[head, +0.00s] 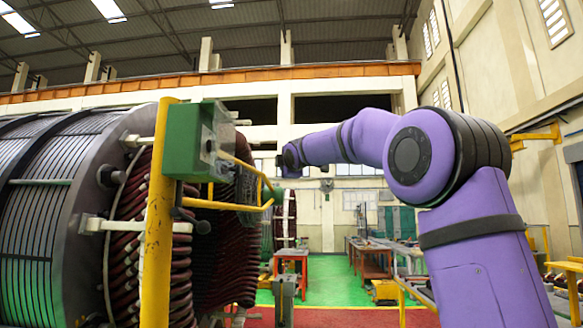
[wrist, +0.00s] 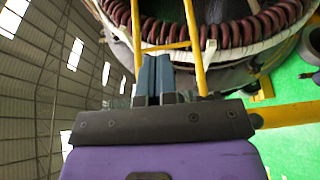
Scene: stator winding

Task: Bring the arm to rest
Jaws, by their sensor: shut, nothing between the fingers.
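My purple arm (head: 375,138) reaches up from the right and extends leftward in the head view. Its end is pointed away, and the fingers are too small or hidden to make out there. In the wrist view my gripper (wrist: 153,62) shows two dark blue-grey fingers close together, shut with nothing between them. Yellow rails (wrist: 192,40) pass beside and behind the fingers in that view; I cannot tell whether they touch.
A large stator (head: 60,210) with dark red coils fills the left. A yellow post (head: 159,225) with a green box (head: 190,142) and yellow handrail (head: 232,205) stands before it. Workbenches (head: 375,250) line the right. The green floor (head: 330,285) between is open.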

